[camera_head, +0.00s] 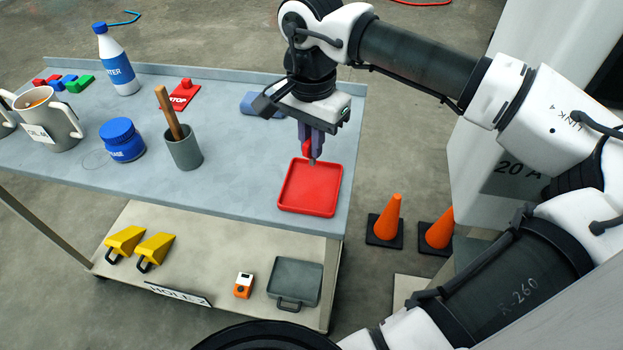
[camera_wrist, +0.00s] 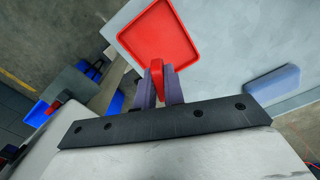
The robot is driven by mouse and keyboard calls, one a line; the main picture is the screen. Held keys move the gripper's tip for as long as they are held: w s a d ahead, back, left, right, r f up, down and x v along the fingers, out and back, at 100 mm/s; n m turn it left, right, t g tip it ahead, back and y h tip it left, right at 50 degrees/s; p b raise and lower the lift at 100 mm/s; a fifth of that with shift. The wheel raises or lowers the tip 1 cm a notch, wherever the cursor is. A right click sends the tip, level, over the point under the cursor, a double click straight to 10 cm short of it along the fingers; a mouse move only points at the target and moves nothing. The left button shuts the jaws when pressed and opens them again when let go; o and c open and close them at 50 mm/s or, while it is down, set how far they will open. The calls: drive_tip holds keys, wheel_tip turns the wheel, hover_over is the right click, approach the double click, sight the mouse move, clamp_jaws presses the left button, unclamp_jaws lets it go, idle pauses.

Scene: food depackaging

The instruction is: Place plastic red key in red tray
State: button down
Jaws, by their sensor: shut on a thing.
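My gripper (camera_head: 312,152) is shut on the red key (camera_head: 307,147) and holds it over the far edge of the red tray. In the wrist view, the red key (camera_wrist: 157,72) shows between the two purple-grey fingers of my gripper (camera_wrist: 160,80). The red tray (camera_head: 310,190) is a square, shallow tray lying flat near the right end of the cart top. It looks empty. It also shows in the wrist view (camera_wrist: 158,35), just beyond the fingertips. I cannot tell whether the key touches the tray. The fingers hide part of the key.
A blue block (camera_head: 262,104) lies behind my gripper. A grey cup (camera_head: 184,152) with a wooden handle, a blue jar (camera_head: 122,140), a water bottle (camera_head: 115,62) and a red STOP piece (camera_head: 181,96) stand or lie to the left. The cart top between cup and tray is clear.

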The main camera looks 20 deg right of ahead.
sight(311, 165)
drive_tip(key=shift+f+b, duration=1.6)
drive_tip(key=shift+f, duration=1.55)
drive_tip(key=shift+f, duration=0.1)
drive_tip(key=shift+f, duration=0.15)
drive_tip(key=c, duration=1.5)
unclamp_jaws()
drive_tip(key=shift+r, duration=0.35)
wheel_tip(311, 165, up, 12)
drive_tip(key=shift+f+b, duration=0.1)
drive_tip(key=shift+b, duration=0.45)
drive_tip(key=shift+s+f, duration=0.1)
